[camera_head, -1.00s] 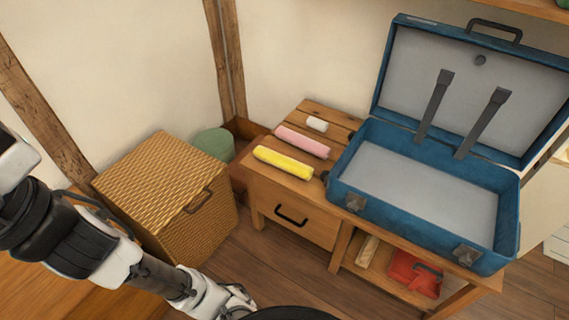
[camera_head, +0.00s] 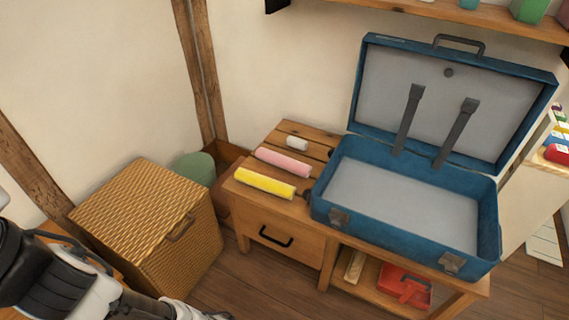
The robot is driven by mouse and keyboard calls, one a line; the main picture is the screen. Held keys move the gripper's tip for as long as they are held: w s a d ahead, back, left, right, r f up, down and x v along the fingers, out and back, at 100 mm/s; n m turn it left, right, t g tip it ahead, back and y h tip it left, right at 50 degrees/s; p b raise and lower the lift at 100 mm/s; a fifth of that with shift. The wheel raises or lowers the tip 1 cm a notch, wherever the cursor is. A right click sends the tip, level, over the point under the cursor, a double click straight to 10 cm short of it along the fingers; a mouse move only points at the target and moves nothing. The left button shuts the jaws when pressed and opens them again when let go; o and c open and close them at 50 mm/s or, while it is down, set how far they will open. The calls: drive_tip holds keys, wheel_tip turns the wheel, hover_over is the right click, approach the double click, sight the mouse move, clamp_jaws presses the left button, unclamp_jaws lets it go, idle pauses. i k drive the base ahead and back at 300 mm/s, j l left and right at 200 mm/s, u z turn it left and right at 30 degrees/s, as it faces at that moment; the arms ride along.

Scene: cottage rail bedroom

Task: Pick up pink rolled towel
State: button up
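The pink rolled towel (camera_head: 283,163) lies on the left part of the wooden bench (camera_head: 258,211), in the middle of three rolls. A yellow roll (camera_head: 265,183) lies in front of it and a smaller white roll (camera_head: 297,143) behind it. The pink roll is fully visible and nothing of mine touches it. Part of my arm shows at the lower left, well apart from the towel. My gripper's fingers are not in view.
An open blue suitcase (camera_head: 330,211) stands on the bench right of the rolls. A wicker basket (camera_head: 150,215) stands on the floor at left, with a green round object (camera_head: 194,168) behind it. A red box (camera_head: 404,284) is under the bench. A shelf (camera_head: 440,10) hangs above.

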sight(296, 167)
drive_tip(key=i+l+u, duration=0.2)
drive_tip(key=i+l, duration=0.45)
drive_tip(key=i, duration=0.05)
